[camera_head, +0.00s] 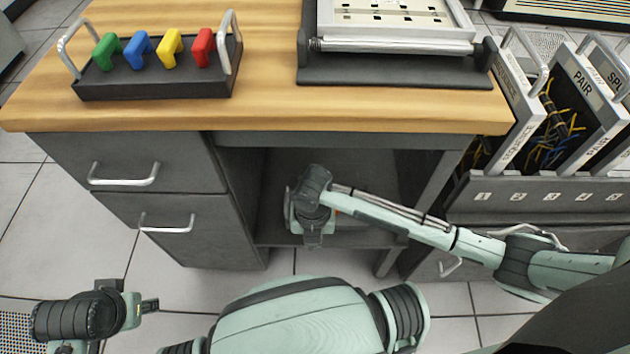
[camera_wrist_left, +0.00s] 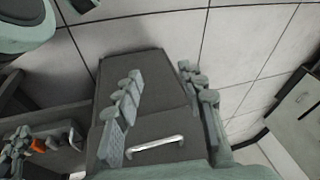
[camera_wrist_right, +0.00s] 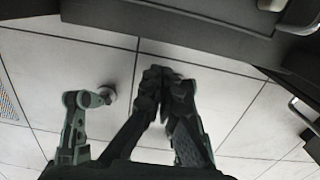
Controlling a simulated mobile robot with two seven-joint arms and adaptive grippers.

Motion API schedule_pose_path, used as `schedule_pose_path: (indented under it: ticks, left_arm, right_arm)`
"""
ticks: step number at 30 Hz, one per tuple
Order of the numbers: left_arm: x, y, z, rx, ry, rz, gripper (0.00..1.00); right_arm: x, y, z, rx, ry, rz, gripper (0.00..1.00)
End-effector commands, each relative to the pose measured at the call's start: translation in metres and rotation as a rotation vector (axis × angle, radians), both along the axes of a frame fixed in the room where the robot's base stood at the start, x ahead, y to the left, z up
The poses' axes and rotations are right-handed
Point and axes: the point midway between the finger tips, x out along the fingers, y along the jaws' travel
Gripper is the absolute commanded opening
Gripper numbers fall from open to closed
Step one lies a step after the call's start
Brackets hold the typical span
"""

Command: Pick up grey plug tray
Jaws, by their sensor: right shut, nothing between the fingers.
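The grey plug tray (camera_head: 155,82) is a dark, shallow tray with a silver handle at each end. It sits on the left part of the wooden desktop and holds green, blue, yellow and red plugs in a row. My right gripper (camera_head: 313,238) is below the desktop, in front of the desk's open bay, well away from the tray. Its fingers are together and empty in the right wrist view (camera_wrist_right: 165,75). My left gripper (camera_head: 150,304) is low at the left, apart from the tray. The left wrist view shows its fingers (camera_wrist_left: 160,75) spread, with nothing between them.
The wooden desktop (camera_head: 270,105) has free room between the tray and a dark-based device (camera_head: 395,70). Drawers with silver handles (camera_head: 125,175) are under the desk's left side. Labelled racks with cables (camera_head: 565,110) stand at the right.

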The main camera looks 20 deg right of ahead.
Motion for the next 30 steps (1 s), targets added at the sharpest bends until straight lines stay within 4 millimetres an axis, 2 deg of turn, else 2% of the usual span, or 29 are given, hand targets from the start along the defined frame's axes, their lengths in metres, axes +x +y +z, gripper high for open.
schedule_pose_path:
  ticks: [5, 18, 22, 30]
  left_arm:
    - [-0.002, 0.000, 0.005, 0.003, -0.004, 0.001, 0.40]
    - [-0.011, 0.000, 0.030, 0.014, -0.021, 0.004, 0.40]
    - [0.001, -0.009, 0.035, -0.002, -0.083, -0.018, 0.40]
    - [0.049, -0.044, 0.049, -0.072, -0.306, -0.097, 0.40]
  right_arm:
    - [0.026, -0.006, 0.000, 0.001, -0.002, 0.000, 0.00]
    - [0.119, -0.032, -0.001, 0.003, -0.003, -0.003, 0.00]
    - [0.146, -0.040, -0.001, 0.004, -0.003, -0.003, 0.00]
    - [0.193, -0.054, -0.001, 0.002, -0.003, -0.003, 0.00]
